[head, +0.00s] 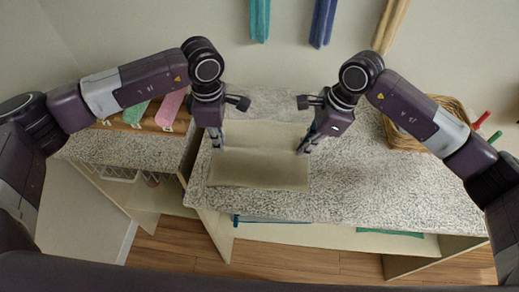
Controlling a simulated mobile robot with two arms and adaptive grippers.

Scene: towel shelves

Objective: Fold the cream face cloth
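The cream face cloth (259,170) lies on the speckled counter, in the middle of the head view. A crease runs across it from left to right, and its far part (262,134) shows between my two grippers. I cannot tell whether that part is lifted off the counter. My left gripper (217,144) points down at the cloth's left side, near the crease. My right gripper (303,149) points down at its right side, at about the same height in the picture. The fingers look close together, but their tips and any cloth between them are not clear.
A wicker basket (443,103) stands at the back right. Rolled green (135,112) and pink (170,108) towels lie on a shelf at the left. Teal (260,20) and blue (322,22) towels hang on the wall. The counter's front right (400,200) is clear.

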